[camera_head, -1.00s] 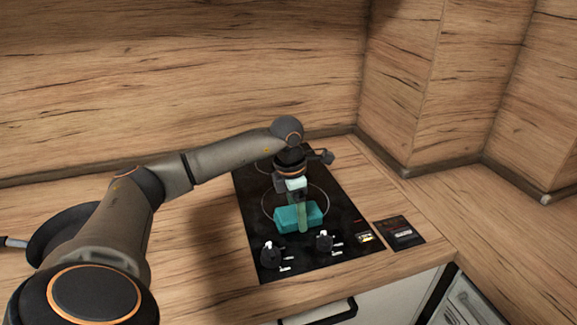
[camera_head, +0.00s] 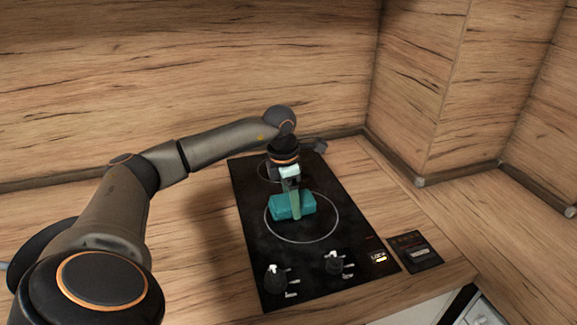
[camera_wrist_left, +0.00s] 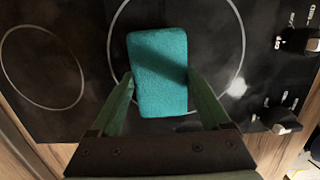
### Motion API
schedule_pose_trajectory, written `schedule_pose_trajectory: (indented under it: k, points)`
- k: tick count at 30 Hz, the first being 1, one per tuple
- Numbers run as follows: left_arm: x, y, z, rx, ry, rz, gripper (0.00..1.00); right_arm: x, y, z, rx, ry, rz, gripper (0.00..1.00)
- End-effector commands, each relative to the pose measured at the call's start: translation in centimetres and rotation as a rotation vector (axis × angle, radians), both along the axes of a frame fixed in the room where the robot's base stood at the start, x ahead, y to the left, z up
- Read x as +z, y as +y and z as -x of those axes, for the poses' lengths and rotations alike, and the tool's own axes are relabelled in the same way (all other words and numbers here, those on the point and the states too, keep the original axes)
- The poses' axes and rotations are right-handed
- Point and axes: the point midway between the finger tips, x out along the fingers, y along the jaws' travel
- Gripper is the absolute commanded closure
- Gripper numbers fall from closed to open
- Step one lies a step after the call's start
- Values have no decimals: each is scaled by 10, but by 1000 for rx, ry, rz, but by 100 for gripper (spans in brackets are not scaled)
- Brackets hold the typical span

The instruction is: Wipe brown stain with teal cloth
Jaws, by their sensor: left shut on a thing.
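The teal cloth (camera_head: 287,206), a thick block-like pad, lies on the black hob (camera_head: 330,262) inside the larger ring. It also shows in the left wrist view (camera_wrist_left: 157,70), between two green fingers. My left gripper (camera_head: 296,208) points down at the cloth and is shut on it; in the left wrist view the fingertips (camera_wrist_left: 158,78) are at its two sides. No brown stain can be made out on the hob; any part under the cloth is hidden. My right gripper is not in view.
Two black knobs (camera_head: 277,278) (camera_head: 335,263) stand at the hob's front. Wooden walls close the back and right.

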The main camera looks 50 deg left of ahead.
Motion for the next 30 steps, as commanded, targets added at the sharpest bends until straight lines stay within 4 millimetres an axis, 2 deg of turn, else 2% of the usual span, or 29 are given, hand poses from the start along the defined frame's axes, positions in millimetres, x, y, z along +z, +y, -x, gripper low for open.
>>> schedule_pose_trajectory:
  k: [1, 3, 18, 24, 30]
  points:
    - [7, 1, 1, 2, 2, -1, 72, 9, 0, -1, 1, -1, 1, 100]
    - [26, 3, 1, 2, -3, -2, 72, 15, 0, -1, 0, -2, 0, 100]
    - [69, 11, 7, 7, 0, 0, 72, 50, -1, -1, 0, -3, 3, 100]
    - [81, 14, 9, 9, 0, -1, 72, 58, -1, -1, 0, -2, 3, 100]
    - [81, 14, 9, 9, 0, -1, 72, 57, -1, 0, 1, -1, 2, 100]
